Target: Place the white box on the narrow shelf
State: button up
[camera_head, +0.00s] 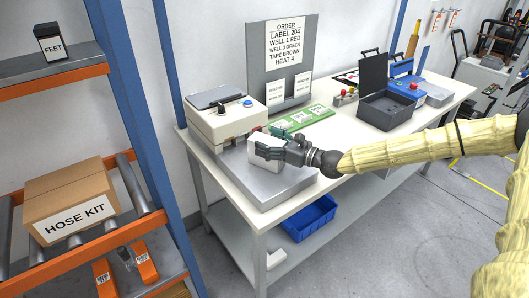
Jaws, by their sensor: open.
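A small white box (263,157) stands on the grey metal plate near the left end of the workbench, in front of a cream machine with a blue knob. My gripper (274,142) is at this box, reaching in from the right. Its dark fingers are open and lie around or against the box's upper part; contact cannot be made out. The fingers partly cover the box. Which surface is the narrow shelf is unclear; the bench has a lower shelf (228,228), and an orange-edged rack shelf (88,77) is at left.
The cream machine (228,122) stands close behind the box. A green tray (310,120) and a grey sign panel (257,75) are behind my gripper. An open dark case (386,108) sits farther right. A blue bin (310,218) is below.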

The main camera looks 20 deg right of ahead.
jog(key=shift+w+a, duration=0.15)
jog(key=c, duration=1.2)
jog(key=shift+c, duration=0.7)
jog(key=shift+r, duration=0.15)
